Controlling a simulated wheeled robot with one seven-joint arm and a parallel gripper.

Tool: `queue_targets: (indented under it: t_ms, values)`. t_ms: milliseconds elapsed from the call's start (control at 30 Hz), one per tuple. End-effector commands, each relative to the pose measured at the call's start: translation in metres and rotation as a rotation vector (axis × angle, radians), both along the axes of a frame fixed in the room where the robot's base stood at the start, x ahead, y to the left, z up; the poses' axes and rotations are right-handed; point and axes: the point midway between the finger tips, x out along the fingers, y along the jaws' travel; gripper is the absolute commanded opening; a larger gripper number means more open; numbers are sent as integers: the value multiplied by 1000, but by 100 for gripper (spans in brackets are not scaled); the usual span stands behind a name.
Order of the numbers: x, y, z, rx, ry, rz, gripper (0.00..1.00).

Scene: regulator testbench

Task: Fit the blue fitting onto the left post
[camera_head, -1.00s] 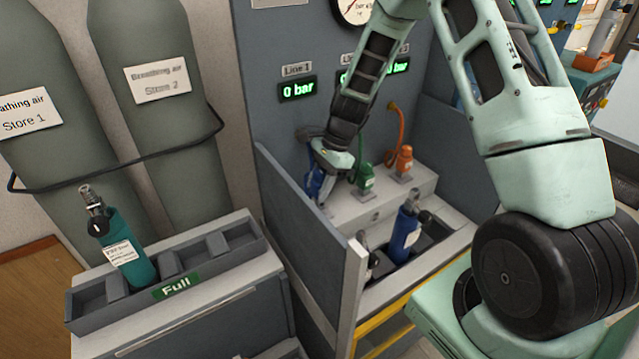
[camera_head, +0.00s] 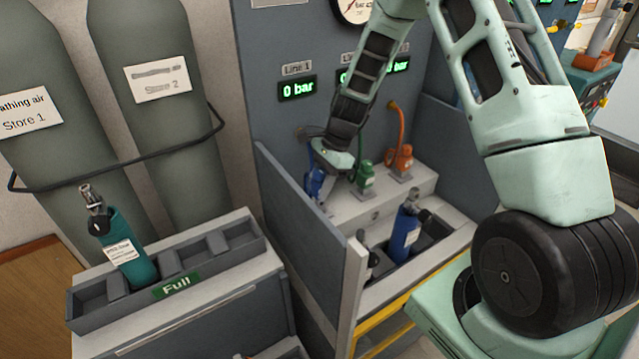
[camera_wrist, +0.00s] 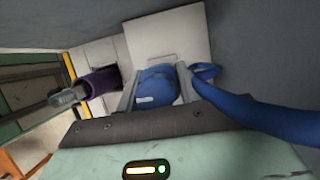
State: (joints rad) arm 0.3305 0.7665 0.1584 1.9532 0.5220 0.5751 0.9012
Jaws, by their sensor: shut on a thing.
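The blue fitting (camera_head: 316,183) is at the left end of the grey ledge, below the Line 1 display. My gripper (camera_head: 322,173) reaches down to it from above. In the wrist view the blue fitting (camera_wrist: 157,86) is between the two fingers of my gripper (camera_wrist: 158,90), which are shut on it. A blue hose (camera_wrist: 245,112) runs from it to the right. The left post is hidden behind the fitting and gripper, so I cannot tell whether the fitting is seated on it.
The green fitting (camera_head: 364,178) and orange fitting (camera_head: 400,160) stand on the ledge (camera_head: 385,202) to the right. A blue cylinder (camera_head: 404,234) stands in the bay in front. A side panel (camera_head: 300,215) rises at the left. A teal cylinder (camera_head: 130,250) leans in the "Full" rack (camera_head: 225,262).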

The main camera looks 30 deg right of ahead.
Motion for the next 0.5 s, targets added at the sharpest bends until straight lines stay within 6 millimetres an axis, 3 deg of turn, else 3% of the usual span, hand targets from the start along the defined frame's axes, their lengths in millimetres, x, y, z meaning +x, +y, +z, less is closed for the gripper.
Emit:
queue_targets:
  t_ms: [500]
  values:
    - [0, 0, -8, 0, -1, 0, 5]
